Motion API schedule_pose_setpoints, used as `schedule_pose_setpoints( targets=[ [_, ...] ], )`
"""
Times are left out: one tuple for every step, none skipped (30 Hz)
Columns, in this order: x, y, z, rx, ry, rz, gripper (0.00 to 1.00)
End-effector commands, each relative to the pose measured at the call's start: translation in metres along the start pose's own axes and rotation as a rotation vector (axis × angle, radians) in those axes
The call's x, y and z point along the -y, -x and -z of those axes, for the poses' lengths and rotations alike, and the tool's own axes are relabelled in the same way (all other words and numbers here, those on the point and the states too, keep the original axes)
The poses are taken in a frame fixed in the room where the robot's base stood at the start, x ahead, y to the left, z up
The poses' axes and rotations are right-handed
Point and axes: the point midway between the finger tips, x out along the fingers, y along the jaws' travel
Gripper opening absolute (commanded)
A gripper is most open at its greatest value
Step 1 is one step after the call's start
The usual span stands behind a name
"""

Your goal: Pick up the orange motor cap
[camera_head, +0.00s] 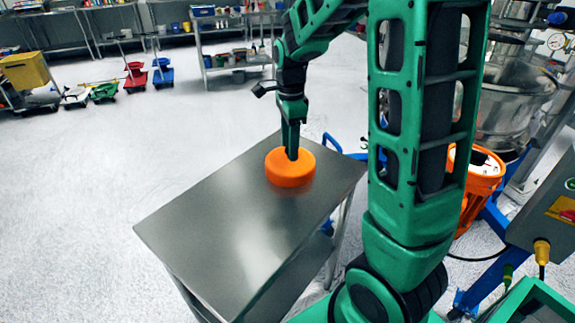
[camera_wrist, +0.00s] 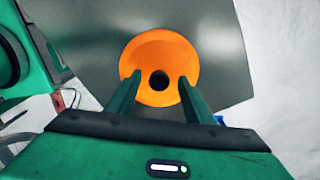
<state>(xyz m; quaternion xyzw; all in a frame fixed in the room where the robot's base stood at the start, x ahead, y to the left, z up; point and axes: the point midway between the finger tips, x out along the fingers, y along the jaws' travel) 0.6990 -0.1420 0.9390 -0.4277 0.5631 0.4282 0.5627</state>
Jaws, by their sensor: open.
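The orange motor cap (camera_head: 289,172) is a round, thick disc lying on the far part of a steel table (camera_head: 220,225). My gripper (camera_head: 292,155) points down over the cap. In the wrist view the two green fingers of my gripper (camera_wrist: 159,84) are apart, with the dark spot between their tips. The fingertips overlap the cap in both views; I cannot tell whether they touch it.
An orange motor housing (camera_head: 480,178) stands in the sifter's blue frame at right, with a steel bowl (camera_head: 515,100) behind it. The near part of the table is bare. Shelving (camera_head: 235,50) stands at the back, and open floor lies to the left.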

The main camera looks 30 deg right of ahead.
Motion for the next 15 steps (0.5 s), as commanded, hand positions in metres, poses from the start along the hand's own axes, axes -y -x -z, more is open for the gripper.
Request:
schedule_pose_setpoints(
  targets=[
    [0.0000,0.0001,0.0000,0.000,0.000,0.000,0.47],
    [0.0000,0.0001,0.0000,0.000,0.000,0.000,0.47],
    [0.0001,0.0002,0.0000,0.000,0.000,0.000,0.45],
    [0.0000,0.0002,0.0000,0.000,0.000,0.000,0.38],
    [0.0000,0.0002,0.0000,0.000,0.000,0.000,0.30],
    [0.0001,0.0002,0.0000,0.000,0.000,0.000,0.21],
    [0.0001,0.0003,0.0000,0.000,0.000,0.000,0.14],
    [0.0001,0.0003,0.0000,0.000,0.000,0.000,0.07],
    [0.0001,0.0003,0.0001,0.000,0.000,0.000,0.00],
    [0.0001,0.0003,0.0001,0.000,0.000,0.000,0.00],
    [0.0001,0.0003,0.0000,0.000,0.000,0.000,0.00],
    [0.0003,0.0006,0.0001,0.000,0.000,0.001,0.00],
    [0.0003,0.0007,0.0001,0.000,0.000,0.001,0.00],
    [0.0003,0.0007,0.0001,0.000,0.000,0.001,0.00],
    [0.0003,0.0007,0.0001,0.000,0.000,0.001,0.00]
  ],
)
